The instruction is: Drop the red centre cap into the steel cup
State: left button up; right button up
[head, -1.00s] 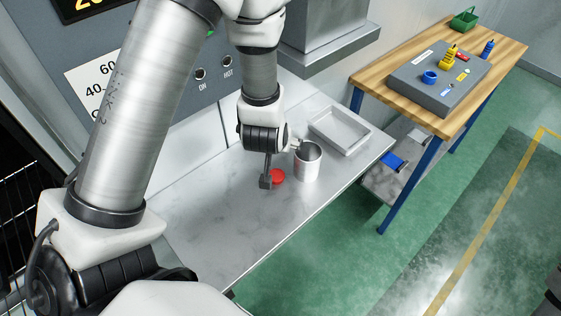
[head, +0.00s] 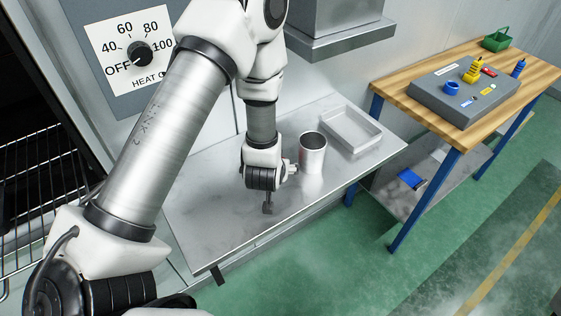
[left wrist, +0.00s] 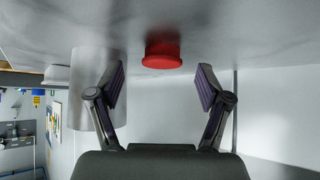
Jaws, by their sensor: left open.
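The red centre cap (left wrist: 161,56) rests on the steel table, seen in the left wrist view just beyond the gap between my fingertips. It does not show in the head view, where my left gripper hides it. In the left wrist view my left gripper (left wrist: 160,82) is open and empty, with a finger on each side of the cap's line. The steel cup (head: 312,155) stands upright to the gripper's right; it also shows in the left wrist view (left wrist: 88,85), partly behind a finger. My right gripper is not in view.
A shallow metal tray (head: 350,129) lies behind and right of the cup. The steel table (head: 205,225) is clear left of my gripper. A wooden bench (head: 400,95) with a grey block (head: 450,103) stands farther right. A panel with a heat dial (head: 139,54) is at the back.

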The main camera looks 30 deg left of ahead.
pick_arm(q)
jog(key=shift+w+a+f, duration=0.2)
jog(key=shift+w+f, duration=0.25)
jog(key=shift+w, duration=0.05)
jog(key=shift+w+a+f, duration=0.2)
jog(key=shift+a+f, duration=0.1)
jog(key=shift+f, duration=0.05)
jog(key=shift+s+d+r, duration=0.1)
jog(key=shift+d+r, duration=0.05)
jog(key=c, duration=1)
jog(key=shift+c, duration=0.6)
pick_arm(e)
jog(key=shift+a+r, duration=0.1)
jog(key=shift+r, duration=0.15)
